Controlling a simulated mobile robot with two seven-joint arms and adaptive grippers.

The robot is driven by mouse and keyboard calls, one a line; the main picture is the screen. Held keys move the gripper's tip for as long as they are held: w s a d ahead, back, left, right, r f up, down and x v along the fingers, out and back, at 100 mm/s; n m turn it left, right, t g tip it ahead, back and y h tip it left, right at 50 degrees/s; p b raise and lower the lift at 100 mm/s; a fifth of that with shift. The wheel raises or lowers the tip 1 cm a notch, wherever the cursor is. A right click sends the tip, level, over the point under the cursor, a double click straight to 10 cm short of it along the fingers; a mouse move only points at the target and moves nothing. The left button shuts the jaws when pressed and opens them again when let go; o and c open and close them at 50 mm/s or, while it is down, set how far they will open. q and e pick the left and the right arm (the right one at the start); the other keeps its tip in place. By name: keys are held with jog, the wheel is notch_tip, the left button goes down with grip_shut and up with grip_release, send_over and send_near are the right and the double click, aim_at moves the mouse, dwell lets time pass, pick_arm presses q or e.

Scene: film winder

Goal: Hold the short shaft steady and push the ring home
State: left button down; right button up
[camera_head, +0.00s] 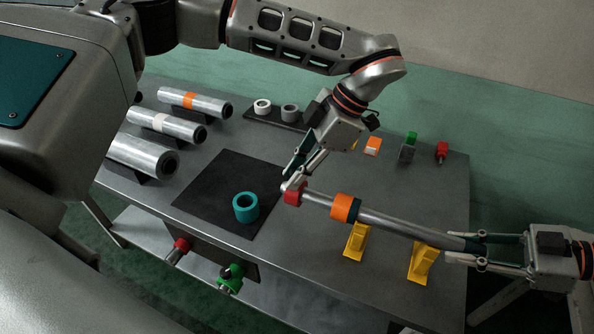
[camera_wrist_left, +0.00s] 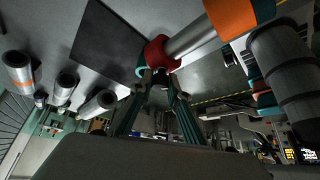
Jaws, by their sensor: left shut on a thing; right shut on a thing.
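A grey shaft (camera_head: 385,223) lies slanted above the right part of the table, with a red ring (camera_head: 293,193) at its left end and an orange ring (camera_head: 342,206) with a teal edge further along. My left gripper (camera_head: 290,185) is shut on the red ring. In the left wrist view the red ring (camera_wrist_left: 161,54) sits at the fingertips, and the orange ring (camera_wrist_left: 238,14) is at the upper right. My right gripper (camera_head: 466,247) is shut on the shaft's dark right end. Whether the red ring is fully seated I cannot tell.
Yellow stands (camera_head: 356,243) (camera_head: 422,263) are below the shaft. A teal ring (camera_head: 246,207) sits on the black mat (camera_head: 215,190). Silver rolls (camera_head: 140,157) lie at left. A small tray (camera_head: 262,117) with rings and several coloured parts (camera_head: 408,147) stand at the back.

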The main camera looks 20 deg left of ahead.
pick_arm(q)
jog(key=shift+d, duration=0.7)
jog(key=shift+d, duration=0.35)
jog(key=shift+d, duration=1.35)
jog(key=shift+d, duration=0.35)
jog(key=shift+d, duration=0.35)
jog(key=shift+d, duration=0.3)
jog(key=shift+d, duration=0.1)
jog(key=c, duration=1.8)
grip_release()
jog(key=shift+c, duration=0.2)
